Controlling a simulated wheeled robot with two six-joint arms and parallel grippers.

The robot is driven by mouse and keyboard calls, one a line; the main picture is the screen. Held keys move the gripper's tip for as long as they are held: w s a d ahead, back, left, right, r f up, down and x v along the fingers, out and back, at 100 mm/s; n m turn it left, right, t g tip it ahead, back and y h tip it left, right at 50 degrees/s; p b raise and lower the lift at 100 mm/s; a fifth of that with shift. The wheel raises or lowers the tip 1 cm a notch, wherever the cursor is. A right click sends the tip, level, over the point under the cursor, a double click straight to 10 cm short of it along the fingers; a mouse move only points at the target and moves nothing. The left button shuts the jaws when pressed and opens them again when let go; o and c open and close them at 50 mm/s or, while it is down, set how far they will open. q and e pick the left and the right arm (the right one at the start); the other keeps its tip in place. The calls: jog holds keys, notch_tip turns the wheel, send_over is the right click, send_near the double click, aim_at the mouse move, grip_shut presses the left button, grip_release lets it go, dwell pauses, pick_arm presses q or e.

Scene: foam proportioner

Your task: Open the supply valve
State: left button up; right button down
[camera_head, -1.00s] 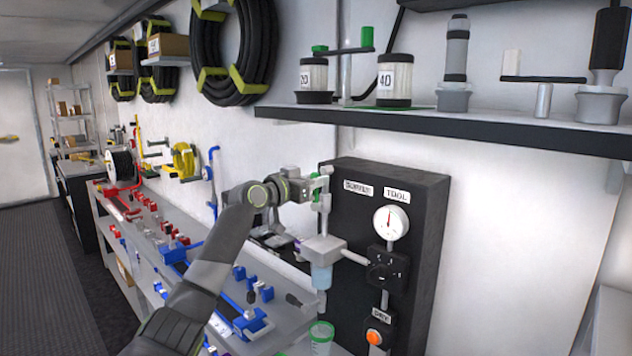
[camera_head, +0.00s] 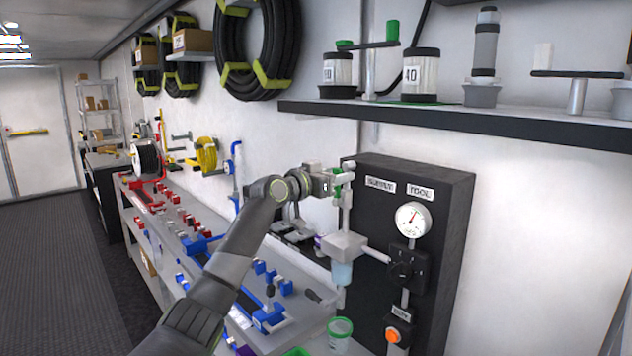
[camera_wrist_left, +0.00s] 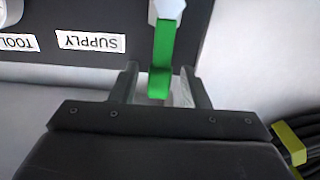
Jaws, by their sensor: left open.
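The supply valve's green handle (camera_head: 338,192) is on the upright pipe at the left edge of the black panel (camera_head: 445,225), beside the SUPPLY label (camera_head: 381,185). In the left wrist view the green handle (camera_wrist_left: 162,55) hangs down from a pale fitting (camera_wrist_left: 167,8), between the fingers. My left gripper (camera_head: 333,184) is at the handle. In the left wrist view my left gripper (camera_wrist_left: 158,78) is open, with one finger on each side of the handle. Contact with the handle cannot be told. My right gripper is not in view.
A gauge (camera_head: 413,219), a black knob (camera_head: 402,272) and an orange button (camera_head: 393,335) sit on the panel. A clear cup with a green rim (camera_head: 340,335) stands below the pale block (camera_head: 345,244). A shelf (camera_head: 470,118) overhangs above. A bench (camera_head: 200,225) with blue and red fixtures runs left.

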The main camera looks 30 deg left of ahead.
pick_arm(q)
jog(key=b+v, duration=0.7)
jog(key=v, duration=1)
jog(key=shift+a+f, duration=0.1)
